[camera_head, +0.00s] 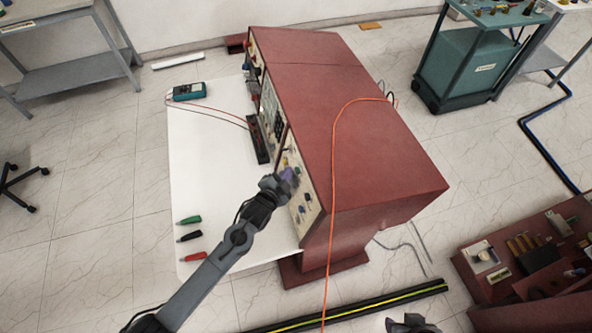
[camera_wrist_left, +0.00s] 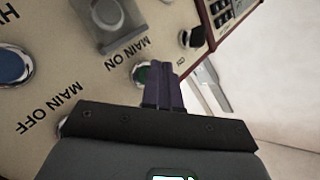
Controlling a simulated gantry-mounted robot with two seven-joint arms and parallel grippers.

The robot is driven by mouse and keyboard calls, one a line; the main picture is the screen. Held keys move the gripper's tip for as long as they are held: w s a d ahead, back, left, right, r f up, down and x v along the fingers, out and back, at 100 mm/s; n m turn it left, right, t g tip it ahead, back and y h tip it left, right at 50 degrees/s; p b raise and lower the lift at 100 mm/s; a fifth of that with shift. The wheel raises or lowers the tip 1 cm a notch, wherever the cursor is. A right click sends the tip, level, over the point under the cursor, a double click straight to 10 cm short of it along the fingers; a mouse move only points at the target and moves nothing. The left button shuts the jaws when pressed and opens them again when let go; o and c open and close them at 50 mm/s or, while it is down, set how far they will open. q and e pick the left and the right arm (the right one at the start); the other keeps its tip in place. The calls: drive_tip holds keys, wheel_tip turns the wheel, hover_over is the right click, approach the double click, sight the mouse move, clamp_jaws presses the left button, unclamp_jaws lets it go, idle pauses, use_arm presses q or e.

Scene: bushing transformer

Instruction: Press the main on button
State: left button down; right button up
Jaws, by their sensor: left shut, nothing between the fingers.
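The red console (camera_head: 360,125) has a cream control panel (camera_head: 302,190) on its left face. In the left wrist view, a green button (camera_wrist_left: 140,75) sits beside the "MAIN ON" label (camera_wrist_left: 127,52). My left gripper is in front of the panel in the head view (camera_head: 286,178). Its purple fingers are shut and empty in the left wrist view (camera_wrist_left: 164,66). Their tips overlap the right part of the green button; I cannot tell whether they touch it. A dark part of my right arm (camera_head: 410,324) shows at the bottom edge; its fingers are not clear.
A blue button (camera_wrist_left: 12,66) and the "MAIN OFF" label (camera_wrist_left: 38,105) lie to the left. A black knob (camera_wrist_left: 192,37) is close on the right. A white table (camera_head: 215,150) holds a meter (camera_head: 189,91) and probes. An orange cable (camera_head: 333,190) crosses the console.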

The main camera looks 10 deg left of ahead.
use_arm(q)
drive_tip(key=shift+w+d+f, duration=0.15)
drive_tip(key=shift+w+d, duration=0.05)
drive_tip(key=shift+d, duration=0.2)
idle(0.8)
drive_tip(key=shift+a, duration=0.1)
idle(0.4)
drive_tip(key=shift+s+a+r+p, duration=0.25)
drive_tip(key=shift+s+a+p, duration=0.2)
drive_tip(key=shift+a+p, duration=0.2)
drive_tip(key=a+p, duration=0.1)
drive_tip(key=s+a+p, duration=0.1)
drive_tip(key=s+a+r+p, duration=0.1)
drive_tip(key=a, duration=0.1)
drive_tip(key=shift+s+a, duration=0.1)
drive_tip(key=shift+s, duration=0.15)
drive_tip(key=shift+r, duration=0.1)
